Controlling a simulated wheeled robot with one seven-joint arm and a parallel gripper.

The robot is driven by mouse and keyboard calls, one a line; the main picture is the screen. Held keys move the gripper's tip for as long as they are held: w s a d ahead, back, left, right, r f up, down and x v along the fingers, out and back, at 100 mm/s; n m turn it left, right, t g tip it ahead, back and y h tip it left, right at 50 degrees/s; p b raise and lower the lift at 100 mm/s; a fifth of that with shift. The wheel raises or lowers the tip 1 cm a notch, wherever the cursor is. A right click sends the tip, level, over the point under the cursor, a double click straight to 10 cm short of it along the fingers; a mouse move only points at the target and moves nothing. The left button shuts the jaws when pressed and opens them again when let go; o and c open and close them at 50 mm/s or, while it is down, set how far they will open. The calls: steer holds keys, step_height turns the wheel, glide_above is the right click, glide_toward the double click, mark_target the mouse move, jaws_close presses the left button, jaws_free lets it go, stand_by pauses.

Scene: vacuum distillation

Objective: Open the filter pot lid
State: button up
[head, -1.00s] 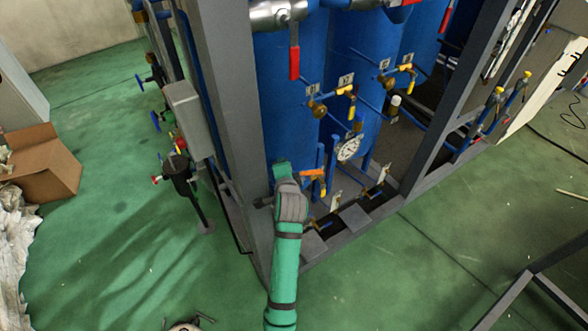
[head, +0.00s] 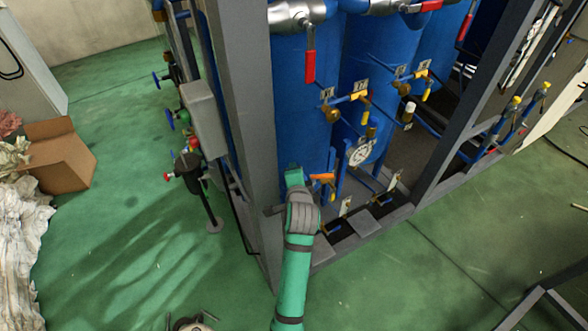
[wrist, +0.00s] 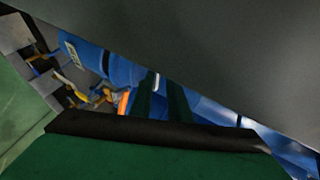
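I cannot identify a filter pot lid for certain in either view. A dark pot-like fitting (head: 190,168) stands on a post left of the grey frame in the head view. My green arm reaches up to the frame's front corner in that view; its gripper end is largely hidden there. In the wrist view, the two dark green fingers of my gripper (wrist: 162,96) stand apart with a narrow gap. I see nothing held between them. A large dark grey surface (wrist: 220,50) lies close across the top right of the wrist view. It hides much of what is beyond.
A cardboard box (head: 60,158) lies at left. Green floor between is clear.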

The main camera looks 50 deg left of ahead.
steer(key=v, duration=0.7)
steer(key=shift+d, duration=0.25)
steer(key=s+d+f+n+t+h, duration=0.15)
steer(key=d+f, duration=0.25)
steer(key=d, duration=0.5)
steer(key=s+d+f+t+h, duration=0.2)
steer(key=d+f, duration=0.2)
steer(key=d, duration=0.5)
steer(key=s+d+f+n+t+h, duration=0.1)
steer(key=d+f, duration=0.2)
steer(key=d, duration=0.6)
steer(key=s+d+r+n+t+h, duration=0.1)
steer(key=s+d+r+h, duration=0.1)
steer(key=s+d, duration=0.4)
steer(key=s+d+r+n+t+h, duration=0.2)
steer(key=s+d, duration=0.5)
steer(key=s, duration=0.8)
steer(key=shift+d+r+h, duration=0.2)
steer(key=shift+h, duration=0.65)
